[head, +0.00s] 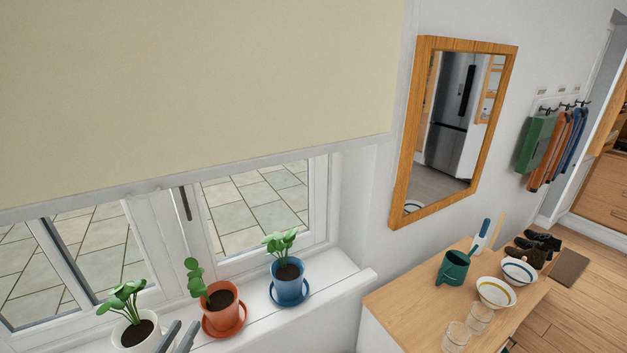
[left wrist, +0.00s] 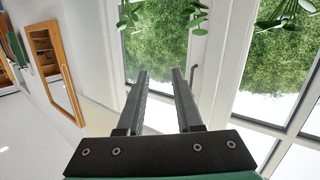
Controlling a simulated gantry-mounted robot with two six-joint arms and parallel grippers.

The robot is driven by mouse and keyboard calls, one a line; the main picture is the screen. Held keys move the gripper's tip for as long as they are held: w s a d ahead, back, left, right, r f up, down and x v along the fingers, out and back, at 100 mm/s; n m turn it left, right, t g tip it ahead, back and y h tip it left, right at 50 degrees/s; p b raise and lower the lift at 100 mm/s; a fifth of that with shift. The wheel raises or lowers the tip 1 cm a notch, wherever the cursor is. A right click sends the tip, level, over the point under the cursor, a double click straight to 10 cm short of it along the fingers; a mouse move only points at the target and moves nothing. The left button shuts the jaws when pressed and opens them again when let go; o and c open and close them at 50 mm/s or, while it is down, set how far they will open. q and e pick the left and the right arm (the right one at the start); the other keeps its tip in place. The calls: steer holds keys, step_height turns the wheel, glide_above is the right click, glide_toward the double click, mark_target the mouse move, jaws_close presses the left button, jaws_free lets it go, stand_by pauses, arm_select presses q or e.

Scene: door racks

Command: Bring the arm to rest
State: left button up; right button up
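My left gripper (head: 178,333) shows only as two dark fingertips at the bottom edge of the head view, in front of the windowsill. In the left wrist view its fingers (left wrist: 158,75) stand apart with nothing between them, and it is open. The window frame (left wrist: 208,60) and glass lie beyond the fingers. The rest of the left arm is hidden in the head view. My right gripper is in neither view.
A white pot plant (head: 134,334) stands close to the left fingertips. An orange pot (head: 222,300) and a blue pot (head: 289,284) stand on the sill (head: 345,282). A wooden cabinet top (head: 400,297) holds a green watering can (head: 453,268), bowls and glasses.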

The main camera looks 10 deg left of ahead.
arm_select(q)
steer(key=d+r+m+t+h, duration=0.1)
steer(key=d+r+t, duration=0.25)
steer(key=r, duration=0.85)
steer(key=d+r+m+t+h, duration=0.2)
steer(key=d+r, duration=0.3)
steer(key=r, duration=0.7)
steer(key=s+d+r+t, duration=0.1)
steer(key=s+r+t, duration=0.1)
steer(key=s+r, duration=0.3)
steer(key=s+r+t, duration=0.3)
steer(key=s+r, duration=0.3)
steer(key=r, duration=0.5)
steer(key=shift+d+t, duration=0.35)
steer(key=shift+d, duration=0.05)
